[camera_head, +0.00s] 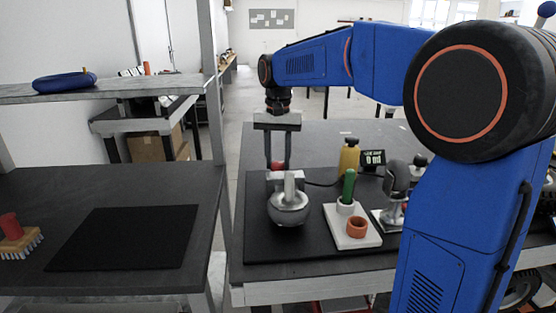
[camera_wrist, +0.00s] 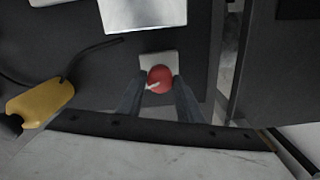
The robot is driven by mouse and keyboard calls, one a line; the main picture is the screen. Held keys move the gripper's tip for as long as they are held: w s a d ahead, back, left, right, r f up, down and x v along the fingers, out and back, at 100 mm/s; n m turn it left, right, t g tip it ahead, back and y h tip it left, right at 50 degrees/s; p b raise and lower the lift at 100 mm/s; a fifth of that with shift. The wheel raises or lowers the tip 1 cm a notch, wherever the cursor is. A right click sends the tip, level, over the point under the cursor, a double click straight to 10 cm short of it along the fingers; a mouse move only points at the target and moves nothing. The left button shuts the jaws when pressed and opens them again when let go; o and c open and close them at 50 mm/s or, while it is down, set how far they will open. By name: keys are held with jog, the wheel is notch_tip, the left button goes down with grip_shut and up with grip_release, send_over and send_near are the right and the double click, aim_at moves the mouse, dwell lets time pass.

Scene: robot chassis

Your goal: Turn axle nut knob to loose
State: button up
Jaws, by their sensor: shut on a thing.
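The axle nut knob is red and round, with a pale pointer line, in the wrist view (camera_wrist: 160,79). It sits on a small light plate (camera_wrist: 158,60). My gripper (camera_wrist: 160,90) has one finger on each side of the knob and is shut on it. In the head view my gripper (camera_head: 279,165) points straight down at the back left of the dark mat, with the red knob (camera_head: 278,163) between its fingertips. The knob's base is partly hidden behind a grey device. I see no readable loose or tight marking.
A grey rounded device (camera_head: 289,208) stands just in front of my gripper. To the right are a white holder (camera_head: 352,238) with a green-handled tool (camera_head: 349,185) and an orange ring (camera_head: 357,227), a yellow object (camera_head: 349,157) and a small display (camera_head: 373,158). The left table's black mat (camera_head: 125,238) is bare.

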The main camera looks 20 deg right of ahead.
aim_at(278, 163)
jog(key=n, duration=1.3)
jog(key=shift+n, duration=0.4)
dwell(0.4)
jog(key=o, duration=1)
jog(key=shift+o, duration=0.2)
jog(key=shift+r, duration=0.15)
notch_tip(278, 163, up, 17)
